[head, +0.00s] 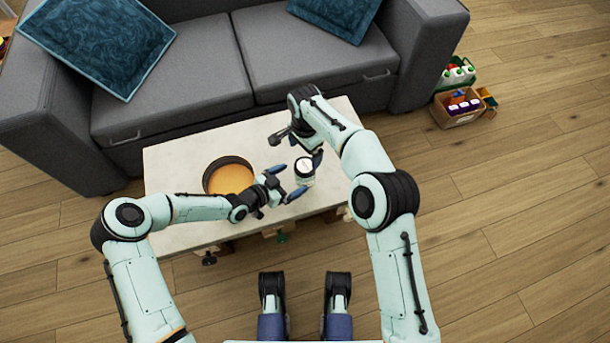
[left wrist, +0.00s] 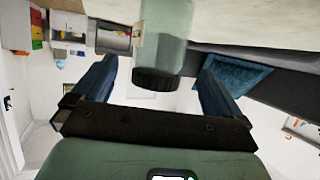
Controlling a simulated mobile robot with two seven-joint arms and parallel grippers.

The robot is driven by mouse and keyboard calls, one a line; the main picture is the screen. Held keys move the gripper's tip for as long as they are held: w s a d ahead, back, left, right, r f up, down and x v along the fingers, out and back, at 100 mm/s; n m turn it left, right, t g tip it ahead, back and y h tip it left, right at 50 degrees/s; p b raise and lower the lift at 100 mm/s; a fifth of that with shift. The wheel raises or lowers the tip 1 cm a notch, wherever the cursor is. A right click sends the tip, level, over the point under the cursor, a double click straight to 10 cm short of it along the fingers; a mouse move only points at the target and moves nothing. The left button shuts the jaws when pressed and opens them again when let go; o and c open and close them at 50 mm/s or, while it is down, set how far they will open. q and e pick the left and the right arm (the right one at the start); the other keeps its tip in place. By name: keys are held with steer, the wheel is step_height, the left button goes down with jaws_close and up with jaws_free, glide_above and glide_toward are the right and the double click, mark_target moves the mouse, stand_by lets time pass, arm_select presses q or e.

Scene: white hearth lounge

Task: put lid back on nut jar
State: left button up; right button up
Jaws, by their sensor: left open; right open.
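The nut jar (head: 304,171) stands upright on the right part of the pale coffee table (head: 170,166). Its top looks whitish with a dark rim. In the left wrist view, which is upside down, the jar (left wrist: 166,35) is pale green with a dark ridged lid or band (left wrist: 160,78) at its top end; how firmly that sits, I cannot tell. My left gripper (head: 285,182) is open just left of the jar, and its fingers stand either side of it in the left wrist view (left wrist: 159,62). My right gripper (head: 298,147) is open and empty, just behind and above the jar.
A round dark-rimmed tray (head: 229,161) with an orange-brown base lies left of the jar, close to my left gripper. A grey sofa (head: 200,75) with blue cushions stands behind the table. Crates of goods (head: 458,108) stand on the floor at right.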

mark_target(305, 165)
arm_select(q)
steer(key=x, duration=0.7)
steer(key=shift+c, duration=0.3)
jaws_close()
arm_select(e)
steer(key=shift+s+f+n, duration=0.15)
steer(key=shift+n, duration=0.35)
steer(key=shift+s+n, duration=0.1)
steer(key=shift+n, duration=0.7)
steer(key=shift+w+r+n, duration=0.25)
steer(key=shift+r+n, duration=0.2)
steer(key=shift+n, duration=0.55)
steer(key=shift+f, duration=4.05)
